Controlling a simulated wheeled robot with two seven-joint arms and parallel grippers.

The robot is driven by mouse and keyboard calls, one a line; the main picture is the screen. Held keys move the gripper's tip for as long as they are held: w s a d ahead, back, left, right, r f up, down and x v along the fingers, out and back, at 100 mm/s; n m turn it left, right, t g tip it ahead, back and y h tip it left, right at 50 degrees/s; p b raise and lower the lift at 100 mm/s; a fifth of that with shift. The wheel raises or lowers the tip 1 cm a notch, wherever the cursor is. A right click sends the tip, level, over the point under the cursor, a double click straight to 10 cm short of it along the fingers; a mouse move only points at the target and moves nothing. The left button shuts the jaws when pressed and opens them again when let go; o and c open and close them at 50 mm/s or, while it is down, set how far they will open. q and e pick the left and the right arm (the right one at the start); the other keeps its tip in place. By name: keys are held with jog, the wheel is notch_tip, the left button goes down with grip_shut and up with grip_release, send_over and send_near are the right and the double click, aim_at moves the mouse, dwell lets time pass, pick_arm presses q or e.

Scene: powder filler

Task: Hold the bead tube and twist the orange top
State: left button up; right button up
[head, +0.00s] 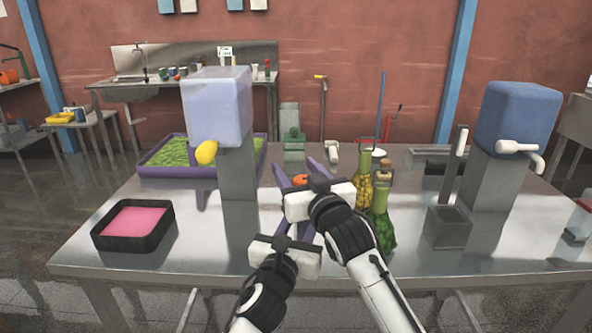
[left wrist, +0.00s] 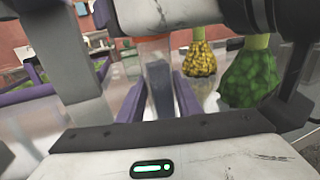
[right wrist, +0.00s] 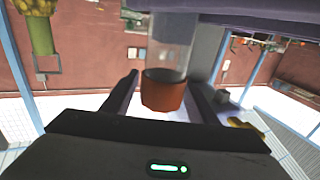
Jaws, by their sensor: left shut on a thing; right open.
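The bead tube is a clear cylinder in the left wrist view (left wrist: 157,72) and the right wrist view (right wrist: 172,45). Its orange top (head: 299,180) shows between my right fingers in the head view, and as an orange cap in the right wrist view (right wrist: 162,93). My left gripper (left wrist: 158,88) is shut on the tube's clear body, its purple fingers on both sides. My right gripper (right wrist: 163,88) is open, with one finger on each side of the orange top and visible gaps. In the head view, my right gripper's body hides most of the tube.
Green (head: 380,215) and yellow (head: 366,180) bottles stand close to the right of my right gripper. A blue dispenser (head: 522,115) is at right, a pale one (head: 216,105) at left. A black tray with pink contents (head: 133,225) is at front left. The metal table's (head: 200,262) front left is clear.

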jog(key=shift+s+f, duration=0.1)
jog(key=v, duration=1.2)
jog(key=s+a+r+n+g+y, duration=0.25)
jog(key=a+r+n+y, duration=0.8)
jog(key=n, duration=1.05)
jog(key=w+d+f+n+t+h, duration=0.2)
jog(key=w+d+f+n+h, duration=0.1)
jog(key=d+f+n+h, duration=1)
jog(key=w+a+y, duration=0.1)
jog(key=w+a, duration=0.1)
jog(key=w, duration=0.1)
jog(key=w+a+n+y, duration=0.1)
jog(key=w+a, duration=0.1)
jog(key=w, duration=0.2)
jog(key=w+a+n+y, duration=0.1)
jog(key=w+a, duration=0.1)
jog(key=w, duration=0.1)
jog(key=shift+w+a+r, duration=0.25)
jog(key=shift+a+r, duration=0.15)
